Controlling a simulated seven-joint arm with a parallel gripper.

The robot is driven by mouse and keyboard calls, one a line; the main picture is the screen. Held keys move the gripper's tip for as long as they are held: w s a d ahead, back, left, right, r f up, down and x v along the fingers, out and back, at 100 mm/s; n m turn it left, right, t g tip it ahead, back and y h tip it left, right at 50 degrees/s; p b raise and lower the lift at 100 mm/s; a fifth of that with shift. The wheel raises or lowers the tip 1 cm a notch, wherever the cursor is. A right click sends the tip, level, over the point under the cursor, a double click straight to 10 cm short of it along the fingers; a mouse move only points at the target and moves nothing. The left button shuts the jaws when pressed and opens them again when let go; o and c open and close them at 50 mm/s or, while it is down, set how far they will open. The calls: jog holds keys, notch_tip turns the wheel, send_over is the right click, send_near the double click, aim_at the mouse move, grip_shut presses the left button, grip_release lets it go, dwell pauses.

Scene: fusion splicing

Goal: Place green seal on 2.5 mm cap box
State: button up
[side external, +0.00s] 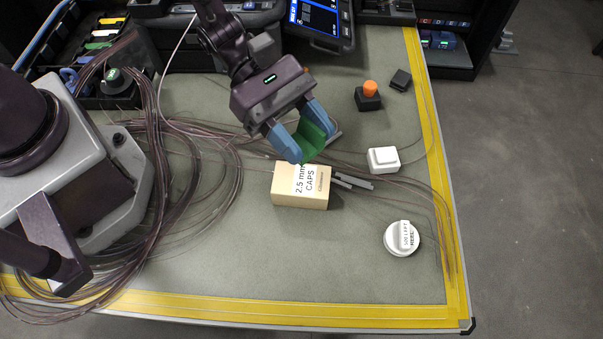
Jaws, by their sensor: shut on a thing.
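The green seal (314,138) is a small bent green sheet between the blue fingertips of my gripper (311,139). My gripper is shut on it, just above and behind the cap box. The 2.5 mm cap box (288,200) is a tan box with a white label reading "2.5 mm CAPS", in the middle of the mat. The seal's lower edge is at the box's back top edge in the picture; I cannot tell whether they touch. My left fingertip hides part of the view by the box's back edge.
Grey sticks (352,182) lie right of the box. A white square block (383,160), a round white container (401,239), and a black block with an orange knob (369,94) stand further right. Loose brown cables (205,190) coil at left. The front mat is clear.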

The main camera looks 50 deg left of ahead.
aim_at(304, 181)
notch_tip(304, 181, down, 9)
jog(key=shift+r, duration=0.1)
dwell(0.4)
jog(key=o, duration=0.9)
